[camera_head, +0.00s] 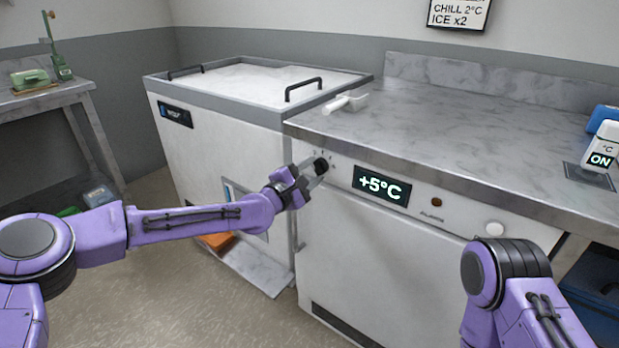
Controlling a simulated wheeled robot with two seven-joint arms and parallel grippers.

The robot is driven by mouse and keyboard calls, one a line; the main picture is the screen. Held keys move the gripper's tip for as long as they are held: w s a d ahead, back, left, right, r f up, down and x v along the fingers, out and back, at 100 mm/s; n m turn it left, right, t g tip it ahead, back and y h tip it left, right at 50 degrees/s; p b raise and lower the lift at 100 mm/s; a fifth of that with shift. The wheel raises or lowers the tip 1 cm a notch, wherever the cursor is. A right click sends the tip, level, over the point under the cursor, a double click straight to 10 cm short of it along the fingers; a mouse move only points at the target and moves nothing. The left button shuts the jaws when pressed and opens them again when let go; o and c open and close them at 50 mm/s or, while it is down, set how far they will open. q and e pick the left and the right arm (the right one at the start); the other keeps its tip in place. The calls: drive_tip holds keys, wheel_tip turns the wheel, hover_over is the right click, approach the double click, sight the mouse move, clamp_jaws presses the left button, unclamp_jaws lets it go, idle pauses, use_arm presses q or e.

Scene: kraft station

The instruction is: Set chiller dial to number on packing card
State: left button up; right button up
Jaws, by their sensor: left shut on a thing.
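The packing card (459,14) hangs on the back wall, cut by the top edge; its visible lines read "CHILL 2°C" and "ICE x2". The chiller (370,270) stands under the counter, and its display (381,186) reads "+5°C". The black dial (321,165) sits on the chiller's front panel, left of the display. My left gripper (312,173) is at the dial and shut on it, its fingers partly covering the dial's marks. Of my right arm, a purple part shows at the lower right; its gripper is out of view.
A chest with black handles (303,88) stands left of the chiller. A white scoop (345,102) lies on the mostly clear counter (440,115). A white device reading "ON" (601,148) and a blue box (603,115) are at the right. A side table (50,97) stands at the left.

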use_arm(q)
drive_tip(key=shift+a+n+b, duration=0.1)
drive_tip(key=shift+n+b, duration=0.2)
drive_tip(key=shift+n, duration=0.4)
drive_tip(key=o, duration=1)
drive_tip(key=shift+o, duration=0.2)
drive_tip(key=v, duration=1)
drive_tip(key=shift+s, duration=0.2)
drive_tip(key=shift+a, duration=0.1)
